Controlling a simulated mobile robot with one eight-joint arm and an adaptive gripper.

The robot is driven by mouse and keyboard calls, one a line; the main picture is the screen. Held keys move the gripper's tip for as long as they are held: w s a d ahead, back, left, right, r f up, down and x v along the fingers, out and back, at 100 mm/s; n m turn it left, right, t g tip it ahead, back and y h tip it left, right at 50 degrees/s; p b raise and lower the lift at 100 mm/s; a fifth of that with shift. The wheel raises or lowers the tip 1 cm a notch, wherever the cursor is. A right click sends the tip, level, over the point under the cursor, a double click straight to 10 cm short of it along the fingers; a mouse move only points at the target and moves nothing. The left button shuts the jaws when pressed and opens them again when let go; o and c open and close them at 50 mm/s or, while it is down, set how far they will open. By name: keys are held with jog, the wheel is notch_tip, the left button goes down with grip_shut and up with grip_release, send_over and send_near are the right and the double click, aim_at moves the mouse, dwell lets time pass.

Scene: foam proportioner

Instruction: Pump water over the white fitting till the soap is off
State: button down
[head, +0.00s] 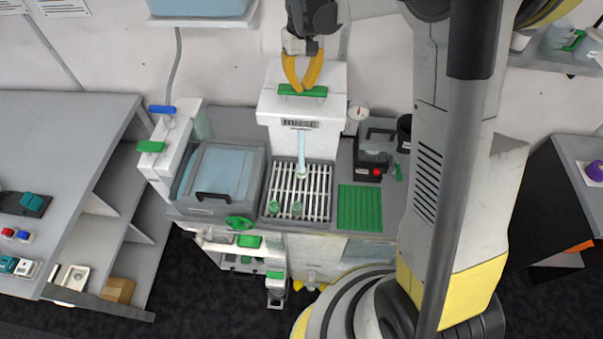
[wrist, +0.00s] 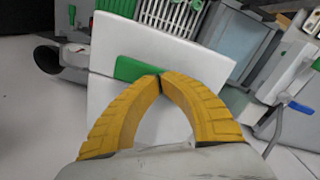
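The white rinse dispenser (head: 300,108), labelled RINSE, stands at the back of the bench. A green bar (head: 303,91) lies on its top; the bar also shows in the wrist view (wrist: 135,68). My gripper (head: 301,91) has its yellow fingertips together at the bar, with nothing between them; they seem to touch it. In the wrist view the tips (wrist: 161,78) meet at the bar's edge. A pale blue stream (head: 302,150) runs from the spout down to a small whitish fitting (head: 301,173) over the slatted rack (head: 318,205). Any soap on it is too small to tell.
Two pale green pieces (head: 296,208) stand at the rack's front. A lidded blue-grey tub (head: 218,173) is left of it, a green ribbed mat (head: 360,208) right. A pressure gauge (head: 358,112) and black device (head: 371,160) stand farther right. A green handwheel (head: 240,222) sits at the front edge.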

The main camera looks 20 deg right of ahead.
jog(key=shift+f+b, duration=0.45)
jog(key=shift+f, duration=0.5)
jog(key=shift+r, duration=0.2)
jog(key=shift+r+p, duration=1.85)
jog(key=shift+r, duration=1.55)
notch_tip(320, 180, up, 6)
jog(key=p, duration=0.3)
